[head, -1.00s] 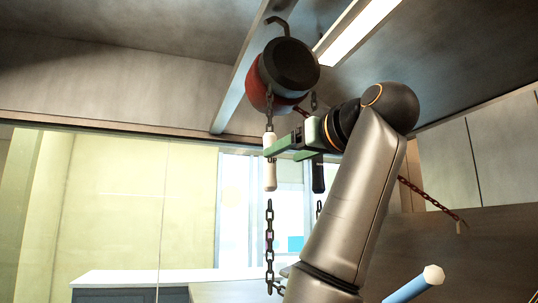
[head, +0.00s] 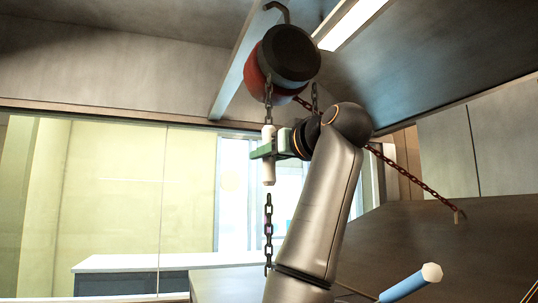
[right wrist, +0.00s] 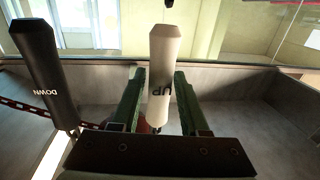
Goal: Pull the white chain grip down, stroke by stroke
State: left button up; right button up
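The white chain grip (head: 268,172), lettered UP, hangs upright from a chain below the red and black hoist (head: 288,55). In the right wrist view the white grip (right wrist: 163,60) stands between the two green fingers of my right gripper (right wrist: 159,95). Narrow gaps seem to show beside it, so the fingers look open around it, not clamped. In the head view my right gripper (head: 262,150) crosses the grip's middle. A black grip lettered DOWN (right wrist: 47,75) hangs to the left in the right wrist view, outside the fingers. My left gripper is not in view.
A loose chain (head: 268,230) hangs below the white grip. A rusty chain (head: 415,183) slopes from the hoist to the right. A blue rod with a pale end (head: 410,285) shows at lower right. A white-topped counter (head: 130,263) stands at lower left.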

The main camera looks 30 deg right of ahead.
grip_shut()
dwell(1.0)
